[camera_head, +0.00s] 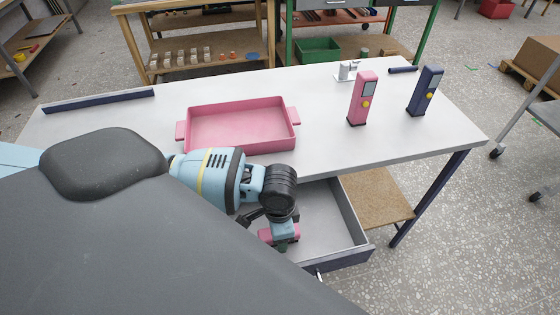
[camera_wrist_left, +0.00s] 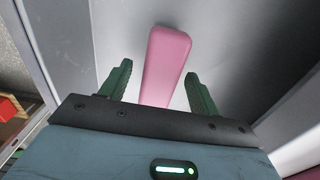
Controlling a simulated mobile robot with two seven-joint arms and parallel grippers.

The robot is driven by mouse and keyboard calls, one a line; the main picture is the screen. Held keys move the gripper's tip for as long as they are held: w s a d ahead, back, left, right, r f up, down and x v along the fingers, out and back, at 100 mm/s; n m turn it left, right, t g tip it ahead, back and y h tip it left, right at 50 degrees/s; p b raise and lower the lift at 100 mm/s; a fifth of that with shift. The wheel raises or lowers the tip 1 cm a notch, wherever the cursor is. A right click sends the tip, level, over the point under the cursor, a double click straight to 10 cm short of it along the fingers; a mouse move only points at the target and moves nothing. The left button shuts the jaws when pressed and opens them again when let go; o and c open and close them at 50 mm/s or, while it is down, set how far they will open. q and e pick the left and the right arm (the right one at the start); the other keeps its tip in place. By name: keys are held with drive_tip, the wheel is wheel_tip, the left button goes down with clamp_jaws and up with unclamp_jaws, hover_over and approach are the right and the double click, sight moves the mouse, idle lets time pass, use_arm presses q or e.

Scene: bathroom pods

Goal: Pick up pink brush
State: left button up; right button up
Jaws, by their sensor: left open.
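The pink brush (camera_wrist_left: 166,58) lies in the open drawer (camera_head: 318,212) under the table's front edge. In the wrist view it is a long pink shape running between my fingers. In the head view only parts of the brush (camera_head: 265,235) show beside my gripper. My left gripper (camera_head: 285,244) points down into the drawer over the brush. In the wrist view its green fingers (camera_wrist_left: 158,80) are open, one on each side of the brush, with gaps between. The near end of the brush is hidden by the gripper body. My right gripper is not in view.
A pink tray (camera_head: 240,146) stands on the white table (camera_head: 400,140), behind my left arm. A pink dispenser (camera_head: 360,98) and a dark blue one (camera_head: 424,92) stand at the right. The drawer walls close in around my gripper. A brown shelf (camera_head: 376,198) is right of the drawer.

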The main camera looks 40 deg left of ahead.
use_arm(q)
drive_tip(key=shift+f, duration=0.25)
drive_tip(key=shift+c, duration=0.4)
drive_tip(key=c, duration=1)
drive_tip(key=shift+r, duration=0.1)
